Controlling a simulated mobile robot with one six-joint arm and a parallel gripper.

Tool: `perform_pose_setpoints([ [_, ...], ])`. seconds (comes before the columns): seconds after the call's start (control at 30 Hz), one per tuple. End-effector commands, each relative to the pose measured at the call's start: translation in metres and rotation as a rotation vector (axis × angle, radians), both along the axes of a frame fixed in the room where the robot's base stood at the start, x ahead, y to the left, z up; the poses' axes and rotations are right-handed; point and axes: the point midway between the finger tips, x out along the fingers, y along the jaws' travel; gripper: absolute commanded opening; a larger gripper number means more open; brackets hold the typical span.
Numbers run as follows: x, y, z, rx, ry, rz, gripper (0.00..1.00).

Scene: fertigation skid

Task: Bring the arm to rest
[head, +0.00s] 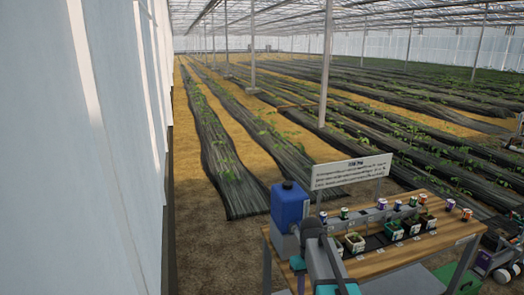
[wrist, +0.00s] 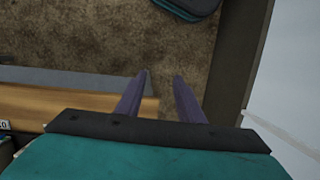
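My gripper (wrist: 161,76) shows in the wrist view with its two purple fingers apart and nothing between them. The fingertips are over brown ground beside the wooden bench edge (wrist: 75,102). In the head view my grey and teal arm is folded low at the bottom middle, in front of the bench's left end (head: 380,262).
A blue canister (head: 289,206) stands just behind my arm. Pots (head: 355,243), small cans (head: 450,204) and a white sign (head: 351,172) are on the bench. A pale wall (head: 80,150) runs along the left. Planted rows lie beyond.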

Motion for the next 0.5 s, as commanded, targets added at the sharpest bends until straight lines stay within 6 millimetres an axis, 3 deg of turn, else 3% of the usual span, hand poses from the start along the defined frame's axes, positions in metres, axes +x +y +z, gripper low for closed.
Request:
perform_pose_setpoints([
  [0.1, -0.022, -0.002, -0.038, -0.001, 0.047, -0.003, 0.34],
  [0.5, -0.095, -0.006, -0.142, -0.009, 0.171, -0.023, 0.34],
])
